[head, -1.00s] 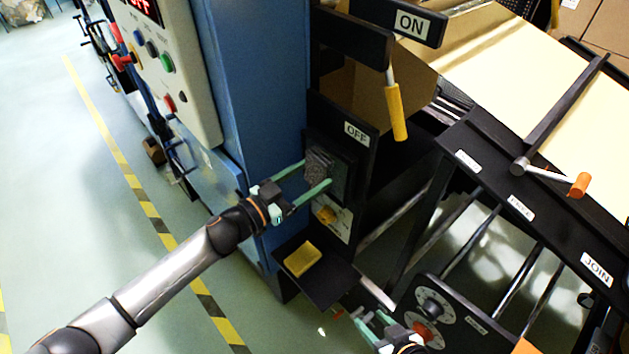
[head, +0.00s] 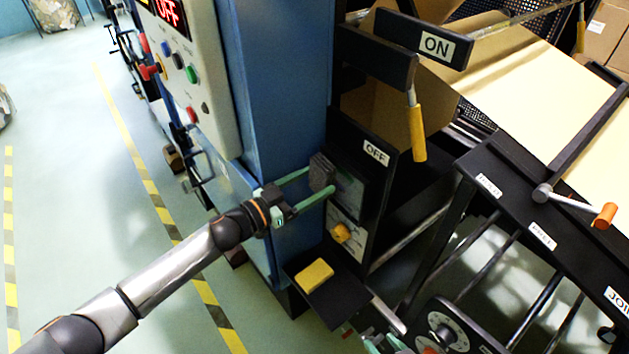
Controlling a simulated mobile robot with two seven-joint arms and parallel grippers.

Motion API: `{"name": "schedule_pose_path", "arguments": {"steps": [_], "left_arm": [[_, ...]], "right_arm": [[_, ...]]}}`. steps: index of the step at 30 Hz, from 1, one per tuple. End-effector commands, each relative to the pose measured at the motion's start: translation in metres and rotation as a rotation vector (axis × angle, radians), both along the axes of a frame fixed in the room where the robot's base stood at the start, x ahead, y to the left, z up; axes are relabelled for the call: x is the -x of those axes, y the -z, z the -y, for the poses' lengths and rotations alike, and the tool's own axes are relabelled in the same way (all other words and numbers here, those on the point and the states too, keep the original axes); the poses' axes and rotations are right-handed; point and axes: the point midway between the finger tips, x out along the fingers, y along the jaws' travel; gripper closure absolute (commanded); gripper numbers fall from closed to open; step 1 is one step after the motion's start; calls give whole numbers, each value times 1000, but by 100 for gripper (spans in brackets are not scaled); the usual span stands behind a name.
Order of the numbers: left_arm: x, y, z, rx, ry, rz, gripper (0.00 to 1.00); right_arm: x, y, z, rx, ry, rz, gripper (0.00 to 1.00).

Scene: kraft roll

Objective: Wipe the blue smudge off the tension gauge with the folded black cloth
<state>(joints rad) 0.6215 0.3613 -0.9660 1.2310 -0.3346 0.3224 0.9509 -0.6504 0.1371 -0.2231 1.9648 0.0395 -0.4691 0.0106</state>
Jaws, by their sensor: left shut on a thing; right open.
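The folded black cloth (head: 321,172) shows as a dark grey pad between the fingertips of my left gripper (head: 322,180), which is shut on it. The cloth is at the left edge of a dark square face (head: 350,190), which I take to be the tension gauge, below the OFF label. I cannot tell whether the cloth touches the face. No blue smudge can be made out; the cloth and fingers hide part of the face. My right gripper (head: 385,345) is open at the bottom edge, partly cut off.
Below the gauge are a yellow knob (head: 341,233) and a small black shelf (head: 335,299) with a yellow block (head: 314,275). A yellow-handled lever (head: 418,135) hangs to the upper right. A blue cabinet (head: 278,100) stands to the left. A dial panel (head: 458,328) is at the lower right.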

Motion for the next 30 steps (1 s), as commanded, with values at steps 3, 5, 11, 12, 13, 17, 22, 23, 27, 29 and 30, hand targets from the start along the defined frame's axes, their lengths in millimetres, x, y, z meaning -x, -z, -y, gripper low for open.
{"name": "schedule_pose_path", "arguments": {"steps": [3,5,11,12,13,17,22,23,27,29,30], "left_arm": [[8,-3,-11,-1,-1,-2,71],[11,-3,-16,-1,-1,-2,71],[23,-2,-32,-1,0,-2,71],[26,-2,-35,-1,0,-2,71],[27,-2,-37,-2,0,-1,71],[32,-1,-44,0,0,-1,71],[33,0,-45,-1,1,1,71],[33,0,-45,-1,1,1,71],[33,0,-45,-1,1,1,71],[34,0,-46,-1,1,0,71],[35,-1,-47,-1,1,0,71]], "right_arm": [[0,-11,0,0,0,0,50],[0,-15,0,0,0,0,50],[0,-26,0,0,0,0,50],[0,-28,0,0,0,0,50],[0,-29,0,0,0,0,50],[0,-32,0,0,0,0,50],[0,-32,0,0,0,0,50],[0,-32,0,0,0,0,50],[0,-32,0,0,0,0,50],[0,-33,0,0,0,0,50],[0,-34,0,0,0,0,50]]}}
